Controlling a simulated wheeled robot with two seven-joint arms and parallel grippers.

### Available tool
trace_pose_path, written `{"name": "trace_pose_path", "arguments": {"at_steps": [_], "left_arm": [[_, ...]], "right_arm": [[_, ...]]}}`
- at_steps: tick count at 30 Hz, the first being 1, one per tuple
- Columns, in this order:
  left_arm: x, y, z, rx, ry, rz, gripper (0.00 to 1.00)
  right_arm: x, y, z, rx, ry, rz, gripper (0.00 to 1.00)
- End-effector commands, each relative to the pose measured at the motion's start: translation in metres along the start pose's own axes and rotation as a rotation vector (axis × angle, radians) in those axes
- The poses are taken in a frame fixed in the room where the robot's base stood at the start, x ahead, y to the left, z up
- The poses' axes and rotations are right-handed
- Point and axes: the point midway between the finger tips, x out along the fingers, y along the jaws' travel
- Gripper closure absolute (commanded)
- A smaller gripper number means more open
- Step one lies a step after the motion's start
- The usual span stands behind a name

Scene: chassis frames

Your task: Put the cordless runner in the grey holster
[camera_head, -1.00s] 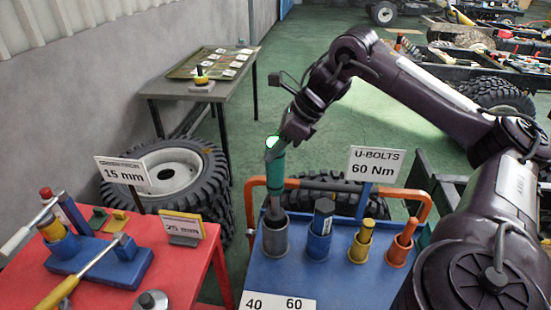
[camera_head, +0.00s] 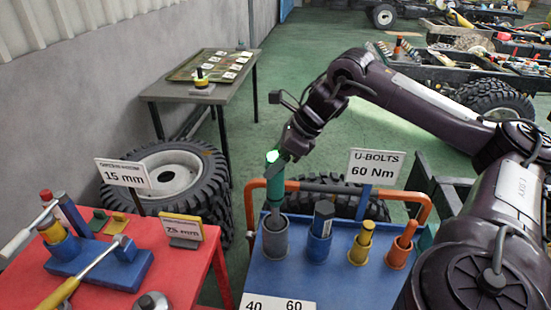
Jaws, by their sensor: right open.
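The cordless runner (camera_head: 274,185) is a green, upright tool with a glowing green top. Its lower end is inside the grey holster (camera_head: 276,240), a round cup at the left of the blue cart top. My right gripper (camera_head: 282,157) is at the runner's top, coming from the upper right. It is open; its fingers are small and partly hidden, so I cannot tell whether they touch the runner. My left gripper is not in view.
Blue, yellow and orange holsters (camera_head: 398,254) with tools stand to the right on the blue cart (camera_head: 330,285). An orange rail (camera_head: 422,205) and a "U-BOLTS 60 Nm" sign (camera_head: 374,167) stand behind. A red table (camera_head: 190,285) with tools is at the left.

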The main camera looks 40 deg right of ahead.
Motion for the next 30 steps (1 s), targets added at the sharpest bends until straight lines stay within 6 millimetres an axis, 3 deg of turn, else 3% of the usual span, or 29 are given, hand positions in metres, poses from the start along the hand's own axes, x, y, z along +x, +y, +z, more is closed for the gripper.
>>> {"name": "trace_pose_path", "arguments": {"at_steps": [8, 14, 18, 21, 30], "left_arm": [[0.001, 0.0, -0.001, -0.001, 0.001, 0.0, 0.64], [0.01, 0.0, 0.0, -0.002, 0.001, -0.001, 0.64], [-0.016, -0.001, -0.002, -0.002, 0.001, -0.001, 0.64], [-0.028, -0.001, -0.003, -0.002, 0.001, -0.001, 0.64], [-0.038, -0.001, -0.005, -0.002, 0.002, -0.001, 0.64]], "right_arm": [[-0.012, -0.001, 0.001, 0.0, -0.001, -0.001, 0.38], [-0.053, -0.001, 0.001, 0.002, -0.003, -0.004, 0.38], [-0.09, -0.001, 0.004, 0.004, 0.002, -0.001, 0.38], [-0.105, 0.0, 0.004, 0.003, 0.003, 0.0, 0.38], [-0.123, 0.0, 0.002, 0.0, 0.001, 0.001, 0.38]]}}
